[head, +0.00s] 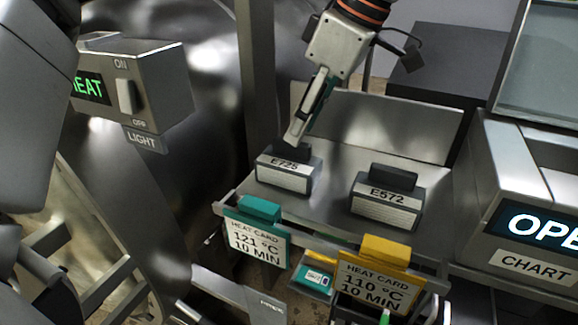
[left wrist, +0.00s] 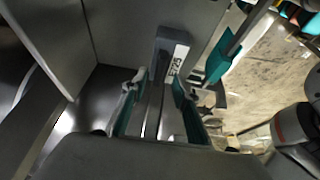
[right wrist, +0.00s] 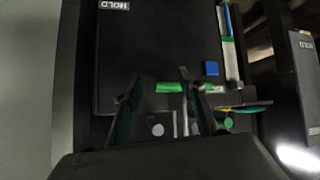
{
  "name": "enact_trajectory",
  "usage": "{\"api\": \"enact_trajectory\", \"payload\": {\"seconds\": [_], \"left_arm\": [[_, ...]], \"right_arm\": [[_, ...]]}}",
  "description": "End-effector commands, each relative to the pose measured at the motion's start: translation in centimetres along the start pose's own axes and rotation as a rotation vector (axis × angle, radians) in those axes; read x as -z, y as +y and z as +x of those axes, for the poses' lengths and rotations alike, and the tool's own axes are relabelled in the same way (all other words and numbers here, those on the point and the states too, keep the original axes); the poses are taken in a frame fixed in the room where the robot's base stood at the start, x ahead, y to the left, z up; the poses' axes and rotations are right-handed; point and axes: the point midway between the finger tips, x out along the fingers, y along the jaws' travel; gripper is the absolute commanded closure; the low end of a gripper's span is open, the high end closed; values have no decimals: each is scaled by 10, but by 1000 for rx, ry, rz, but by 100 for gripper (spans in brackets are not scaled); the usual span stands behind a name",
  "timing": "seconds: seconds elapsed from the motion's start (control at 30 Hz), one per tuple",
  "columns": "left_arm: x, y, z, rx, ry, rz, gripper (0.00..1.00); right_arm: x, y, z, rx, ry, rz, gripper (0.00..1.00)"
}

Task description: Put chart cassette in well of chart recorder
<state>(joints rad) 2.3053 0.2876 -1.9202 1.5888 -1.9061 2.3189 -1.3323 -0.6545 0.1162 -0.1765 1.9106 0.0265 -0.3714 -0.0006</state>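Two grey chart cassettes with dark grips on top stand on a metal shelf (head: 330,165): E725 (head: 284,182) at left and E572 (head: 385,212) at right. My left gripper (head: 293,138) points down just above and behind E725's grip. In the left wrist view its fingers (left wrist: 160,108) are apart, with E725 (left wrist: 172,52) beyond the tips; contact cannot be told. The chart recorder (head: 550,200) at the right edge shows "OPE" and a CHART label; I cannot make out its well. My right gripper (right wrist: 160,110) is open before a dark panel marked HOLD (right wrist: 150,40).
A teal heat card (head: 258,245), 121 °C, and a yellow heat card (head: 378,285), 110 °C, hang at the shelf's front rail. A box with a HEAT display and a light switch (head: 135,85) stands at left. The shelf is bare behind the cassettes.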

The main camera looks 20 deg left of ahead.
Motion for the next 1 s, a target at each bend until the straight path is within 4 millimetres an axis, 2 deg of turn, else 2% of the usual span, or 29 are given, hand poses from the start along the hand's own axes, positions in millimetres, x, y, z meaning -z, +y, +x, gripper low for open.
{"api": "enact_trajectory", "payload": {"seconds": [0.1,0.23,0.53,0.57,0.67,1.0], "left_arm": [[1,1,20,4,-1,2,71],[1,1,34,3,-1,1,71],[1,1,40,0,-2,-1,71],[1,1,40,0,-1,-1,73],[1,1,40,0,-1,-1,99],[1,1,39,0,-1,-1,100]], "right_arm": [[-1,2,0,0,0,-6,60],[-1,4,-1,-1,-2,-12,60],[-1,6,-1,-6,-3,-10,60],[-1,6,-1,-6,-3,-10,60],[-1,6,-1,-7,-2,-7,60],[0,3,0,-6,-1,3,60]]}}
